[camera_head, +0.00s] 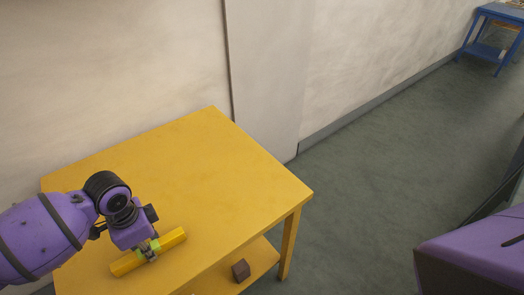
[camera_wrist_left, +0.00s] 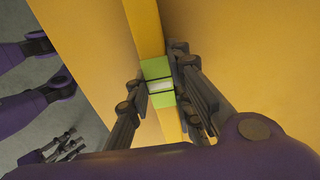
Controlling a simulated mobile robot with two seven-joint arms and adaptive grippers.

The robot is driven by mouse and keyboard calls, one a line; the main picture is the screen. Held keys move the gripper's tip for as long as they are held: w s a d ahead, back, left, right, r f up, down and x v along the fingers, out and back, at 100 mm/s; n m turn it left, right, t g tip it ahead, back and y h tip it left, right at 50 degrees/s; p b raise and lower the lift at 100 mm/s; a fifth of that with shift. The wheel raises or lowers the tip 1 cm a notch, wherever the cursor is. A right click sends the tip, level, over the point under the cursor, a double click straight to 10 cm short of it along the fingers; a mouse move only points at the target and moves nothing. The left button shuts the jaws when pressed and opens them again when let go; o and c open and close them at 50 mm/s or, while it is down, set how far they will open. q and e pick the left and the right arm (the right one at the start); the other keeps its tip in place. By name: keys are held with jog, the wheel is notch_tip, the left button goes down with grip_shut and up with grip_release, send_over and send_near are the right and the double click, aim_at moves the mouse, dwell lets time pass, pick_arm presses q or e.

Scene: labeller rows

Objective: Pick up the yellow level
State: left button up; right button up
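The yellow level (camera_head: 174,238) is a long yellow bar lying on the yellow table near its front edge. It has a green middle section with a pale vial, clear in the left wrist view (camera_wrist_left: 158,86). My left gripper (camera_head: 148,250) is over this middle section, one finger on each side. In the left wrist view the fingers (camera_wrist_left: 160,82) meet the sides of the green part, and no clear gap shows. My right gripper (camera_wrist_left: 66,147) shows small at the lower left of that view, its fingers apart and empty, away from the level.
The yellow table (camera_head: 215,165) is bare behind the level. A small dark brown block (camera_head: 241,270) sits on its lower shelf. A wall runs behind the table. Grey floor (camera_head: 375,170) is open to the right, with a blue table (camera_head: 497,14) far off.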

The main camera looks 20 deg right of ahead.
pick_arm(q)
grip_shut()
pick_arm(e)
jog(key=shift+w+a, duration=0.15)
jog(key=shift+a, duration=0.15)
pick_arm(q)
jog(key=shift+r, duration=0.15)
